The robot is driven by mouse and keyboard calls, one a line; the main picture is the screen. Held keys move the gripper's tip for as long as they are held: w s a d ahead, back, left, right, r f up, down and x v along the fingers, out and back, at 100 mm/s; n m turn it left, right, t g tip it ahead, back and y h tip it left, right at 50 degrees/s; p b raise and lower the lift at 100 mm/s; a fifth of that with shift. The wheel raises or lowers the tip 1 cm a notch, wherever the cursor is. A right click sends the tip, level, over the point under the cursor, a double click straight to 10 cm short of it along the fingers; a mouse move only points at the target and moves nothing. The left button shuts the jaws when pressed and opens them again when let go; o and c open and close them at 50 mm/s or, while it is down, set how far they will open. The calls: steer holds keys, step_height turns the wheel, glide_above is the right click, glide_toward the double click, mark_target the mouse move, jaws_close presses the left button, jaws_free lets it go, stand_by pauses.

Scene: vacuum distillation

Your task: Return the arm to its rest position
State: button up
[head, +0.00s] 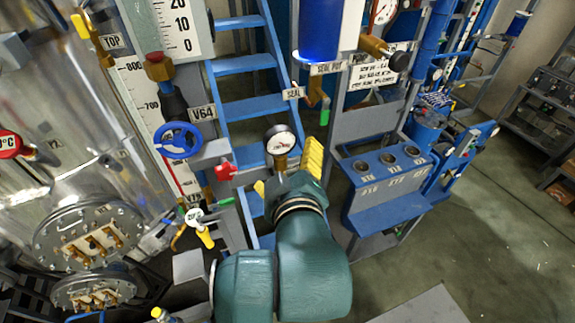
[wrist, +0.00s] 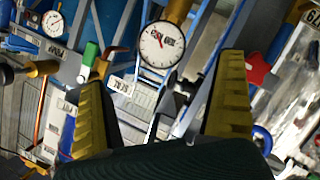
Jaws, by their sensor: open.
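My arm, in teal, reaches forward from the bottom middle of the head view. My gripper (head: 287,173) has yellow ridged fingers spread apart. In the wrist view my gripper (wrist: 165,75) shows one finger at left and one at right, with nothing held between them. A round white dial gauge (head: 280,142) stands just beyond the fingers. The gauge also shows in the wrist view (wrist: 161,44), framed between the fingers and seemingly past the tips; I cannot tell the exact gap.
A red valve handle (head: 225,171) and a blue handwheel (head: 177,140) are close on the left. A green handle (head: 325,112) hangs at upper right of the gripper. Blue stairs (head: 245,64) stand behind. A blue console (head: 385,180) is at right, with open floor (head: 490,240) beyond.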

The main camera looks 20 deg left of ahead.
steer(key=shift+s+d+r, duration=0.1)
steer(key=shift+s+d, duration=0.05)
steer(key=shift+s, duration=0.1)
stand_by(0.3)
steer(key=s+d+r+m+t+h+p, duration=0.1)
steer(key=d+r+m+t+h, duration=0.1)
steer(key=d+r, duration=0.35)
steer(key=d+r+m+t+h+p, duration=0.1)
steer(key=d+r+m+t+h, duration=0.15)
steer(key=d, duration=0.55)
steer(key=s+d+r+m+t+h, duration=0.3)
steer(key=s+d+r+m+t, duration=0.2)
steer(key=s+r+m, duration=0.4)
steer(key=shift+s+d+r+p, duration=0.2)
steer(key=shift+d+p, duration=0.1)
steer(key=shift+d, duration=0.3)
steer(key=shift+m, duration=0.25)
